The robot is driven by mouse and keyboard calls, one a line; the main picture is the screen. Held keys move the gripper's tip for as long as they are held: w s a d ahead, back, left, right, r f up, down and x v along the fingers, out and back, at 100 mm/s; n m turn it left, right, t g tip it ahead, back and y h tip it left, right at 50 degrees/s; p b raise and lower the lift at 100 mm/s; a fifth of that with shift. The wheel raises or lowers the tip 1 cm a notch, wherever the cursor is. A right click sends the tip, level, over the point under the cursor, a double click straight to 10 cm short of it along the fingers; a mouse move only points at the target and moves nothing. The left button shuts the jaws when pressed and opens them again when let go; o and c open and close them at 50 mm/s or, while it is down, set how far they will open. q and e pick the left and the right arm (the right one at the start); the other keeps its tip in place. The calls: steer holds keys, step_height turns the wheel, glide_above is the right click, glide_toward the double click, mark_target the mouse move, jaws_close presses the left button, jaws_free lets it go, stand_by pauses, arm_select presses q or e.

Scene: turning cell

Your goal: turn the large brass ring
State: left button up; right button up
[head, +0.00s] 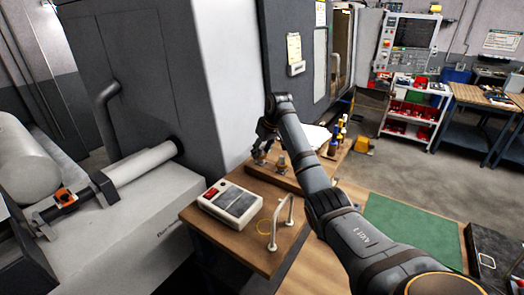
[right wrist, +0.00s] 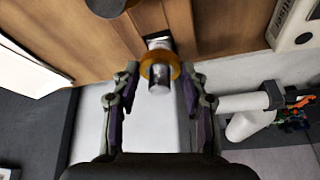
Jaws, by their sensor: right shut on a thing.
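The large brass ring (right wrist: 172,67) sits around a shiny metal post (right wrist: 160,78) in the right wrist view. My right gripper (right wrist: 160,72) has one fingertip on each side of the ring and is shut on it. In the head view my right gripper (head: 266,143) is low over a wooden block at the back of the bench, and it partly hides the brass fittings there. One brass fitting (head: 282,162) shows just right of the fingers. My left gripper is in neither view.
A white box with a grey top (head: 231,205) and a metal handle (head: 282,224) stand on the wooden bench, left of my arm. A green mat (head: 411,228) lies to the right. A grey machine wall (head: 208,90) rises close behind the gripper.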

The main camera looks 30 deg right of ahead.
steer(key=shift+r, duration=0.1)
steer(key=o, duration=1.2)
steer(key=shift+a, duration=0.15)
steer(key=shift+c, duration=0.2)
steer(key=v, duration=1.2)
